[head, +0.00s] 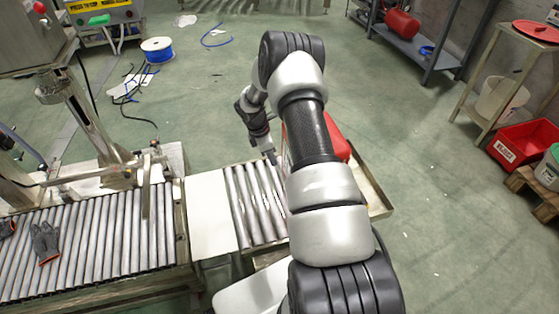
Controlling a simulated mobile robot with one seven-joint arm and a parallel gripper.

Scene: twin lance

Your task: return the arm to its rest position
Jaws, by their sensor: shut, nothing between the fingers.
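My arm rises from the bottom of the head view, bends at the top and hangs down on its left side. My gripper (271,157) is small in the picture, shut and empty, pointing down above the far end of the short roller section (250,205). A red object (334,139) stands beside it to the right, mostly hidden behind my forearm. I cannot tell how far apart the gripper and the red object are.
A roller conveyor (95,240) with a grey glove (45,242) runs at left, joined by a pale plate (208,212). A blue cable spool (157,50) lies behind. A grey shelf (425,55) and red crate (522,145) stand at right. Green floor between is mostly clear.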

